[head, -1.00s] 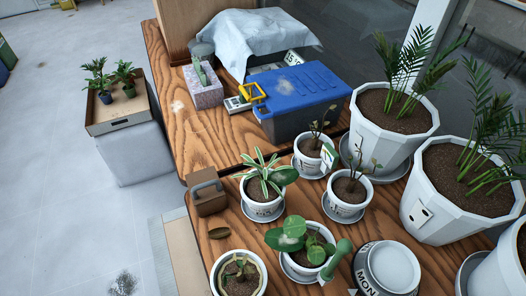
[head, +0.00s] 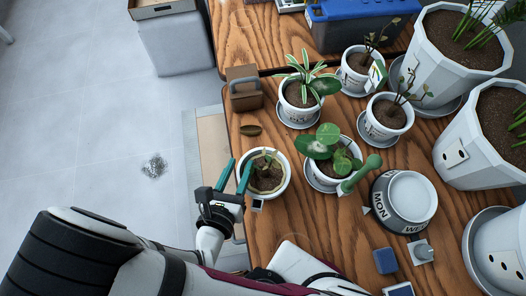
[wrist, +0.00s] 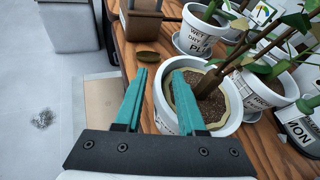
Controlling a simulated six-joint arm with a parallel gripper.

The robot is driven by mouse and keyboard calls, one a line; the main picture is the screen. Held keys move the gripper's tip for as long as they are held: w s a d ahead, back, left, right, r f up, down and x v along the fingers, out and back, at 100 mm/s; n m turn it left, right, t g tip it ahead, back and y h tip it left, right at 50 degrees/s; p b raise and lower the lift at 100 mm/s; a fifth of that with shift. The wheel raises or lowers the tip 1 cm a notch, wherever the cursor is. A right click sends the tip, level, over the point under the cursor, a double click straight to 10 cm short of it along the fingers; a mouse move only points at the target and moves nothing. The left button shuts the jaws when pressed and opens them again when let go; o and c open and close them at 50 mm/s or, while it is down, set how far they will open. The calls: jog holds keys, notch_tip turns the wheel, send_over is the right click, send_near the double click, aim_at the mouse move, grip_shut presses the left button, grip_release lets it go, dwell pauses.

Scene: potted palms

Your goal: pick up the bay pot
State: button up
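A small white pot (head: 268,178) with a cream inner rim, dark soil and a thin-stemmed plant stands near the table's left edge. I take it for the bay pot, though I can read no label naming it. It also shows in the wrist view (wrist: 226,126). My gripper (head: 240,162) is open and empty at the pot's left side, with teal fingers. In the wrist view my gripper (wrist: 160,75) has its left finger outside the pot and its right finger overlapping the near-left rim. I cannot tell whether that finger touches it.
A potted plant with round leaves (head: 330,160) stands close on the right, with a green-handled tool (head: 360,174) beside it. A brown caddy (head: 243,88) and a small brown dish (head: 250,130) are behind.

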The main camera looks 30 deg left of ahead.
grip_shut()
dwell(1.4)
